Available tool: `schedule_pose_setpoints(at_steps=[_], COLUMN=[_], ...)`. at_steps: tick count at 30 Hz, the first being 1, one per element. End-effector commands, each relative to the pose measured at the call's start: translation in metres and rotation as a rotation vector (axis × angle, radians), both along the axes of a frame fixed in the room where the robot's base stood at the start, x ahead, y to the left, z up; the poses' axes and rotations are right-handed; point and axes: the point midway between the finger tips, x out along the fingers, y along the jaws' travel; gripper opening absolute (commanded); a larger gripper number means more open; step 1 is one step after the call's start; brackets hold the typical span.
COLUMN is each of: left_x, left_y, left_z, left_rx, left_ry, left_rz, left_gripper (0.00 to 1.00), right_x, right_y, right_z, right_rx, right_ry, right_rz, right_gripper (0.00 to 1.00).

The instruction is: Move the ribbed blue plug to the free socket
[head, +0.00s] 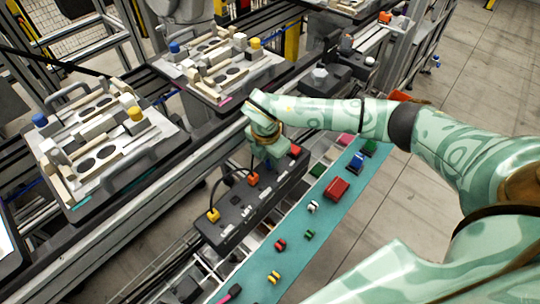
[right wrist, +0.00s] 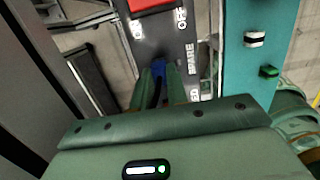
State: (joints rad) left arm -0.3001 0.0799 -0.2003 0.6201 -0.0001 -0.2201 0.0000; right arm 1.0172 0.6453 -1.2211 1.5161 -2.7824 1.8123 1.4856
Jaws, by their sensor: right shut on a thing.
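In the wrist view the plug is beside the SPARE label on the panel (right wrist: 172,48). The fingers hide its lower part, so I cannot tell whether it sits in a socket or just above. I cannot make out the free socket. My left gripper is not in view.
A yellow plug (head: 213,215) and an orange plug (head: 253,180) with black cables stand on the panel. A red switch (right wrist: 150,5) is at its far end. A teal strip (head: 262,262) with several small parts runs alongside. Pallet fixtures (head: 150,155) stand left and behind.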

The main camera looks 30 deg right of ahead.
Motion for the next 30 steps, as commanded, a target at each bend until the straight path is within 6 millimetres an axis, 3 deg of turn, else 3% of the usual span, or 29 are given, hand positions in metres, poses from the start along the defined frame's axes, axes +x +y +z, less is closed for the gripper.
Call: schedule_pose_setpoints(at_steps=[4, 5, 7, 15, 19, 30], left_x=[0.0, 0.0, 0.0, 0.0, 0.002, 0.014], left_y=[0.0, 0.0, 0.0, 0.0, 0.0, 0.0], left_z=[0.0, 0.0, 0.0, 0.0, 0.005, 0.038], left_rx=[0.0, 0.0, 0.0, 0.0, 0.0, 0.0], left_ry=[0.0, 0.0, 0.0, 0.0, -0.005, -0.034], left_rz=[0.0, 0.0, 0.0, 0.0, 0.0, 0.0], left_gripper=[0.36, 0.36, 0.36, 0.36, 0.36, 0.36], right_x=[0.001, 0.001, 0.001, 0.001, 0.001, -0.002], right_y=[0.0, 0.0, 0.0, 0.0, 0.001, 0.011], right_z=[0.001, 0.001, 0.001, 0.002, 0.014, 0.109], right_rx=[0.0, 0.0, 0.0, 0.0, 0.001, -0.001], right_ry=[-0.002, -0.002, -0.002, -0.003, -0.006, -0.011], right_rz=[0.0, 0.0, 0.0, 0.0, 0.001, 0.001], right_gripper=[0.0, 0.23, 0.4, 0.4, 0.4, 0.4])
